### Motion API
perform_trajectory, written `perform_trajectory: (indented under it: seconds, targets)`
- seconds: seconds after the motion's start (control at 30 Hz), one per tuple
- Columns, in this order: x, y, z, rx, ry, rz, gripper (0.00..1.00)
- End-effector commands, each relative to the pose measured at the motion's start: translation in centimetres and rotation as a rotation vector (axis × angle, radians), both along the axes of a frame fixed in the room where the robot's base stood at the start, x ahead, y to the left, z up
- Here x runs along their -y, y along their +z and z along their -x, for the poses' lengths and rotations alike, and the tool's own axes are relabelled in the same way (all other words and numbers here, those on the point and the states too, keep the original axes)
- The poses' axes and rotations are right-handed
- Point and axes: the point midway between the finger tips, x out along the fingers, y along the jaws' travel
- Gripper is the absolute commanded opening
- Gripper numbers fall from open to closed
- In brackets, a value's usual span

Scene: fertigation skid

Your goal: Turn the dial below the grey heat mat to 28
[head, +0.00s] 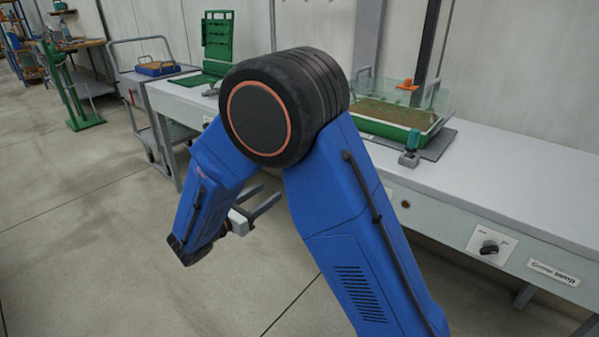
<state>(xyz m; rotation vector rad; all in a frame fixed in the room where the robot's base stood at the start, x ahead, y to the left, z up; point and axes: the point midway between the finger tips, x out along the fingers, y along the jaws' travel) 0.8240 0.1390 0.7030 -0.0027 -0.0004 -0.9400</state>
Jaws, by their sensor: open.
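The dark grey heat mat (439,146) lies on the bench under a green tray (395,133) with a clear cover. Below it, the bench front is partly hidden behind my blue arm. A small round brownish spot (405,204) shows there, but I cannot tell what it is. No dial face for the mat can be made out. My gripper (272,190) is open and empty, left of the arm's upright link and in front of the bench. Its two grey fingers point up and right, apart from the bench.
A black knob (490,247) on a white plate sits further right on the bench front, beside a label (553,272) reading "lamp". A small teal-topped object (410,148) stands at the mat's front edge. A trolley (155,95) stands at left.

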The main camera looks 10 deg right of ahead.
Motion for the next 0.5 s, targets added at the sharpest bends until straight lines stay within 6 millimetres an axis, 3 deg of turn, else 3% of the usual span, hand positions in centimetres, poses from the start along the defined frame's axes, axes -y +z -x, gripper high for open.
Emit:
perform_trajectory:
  seconds: [0.5]
  targets:
    - [6.6, 0.1, -4.6, 0.001, -0.005, -0.002, 0.49]
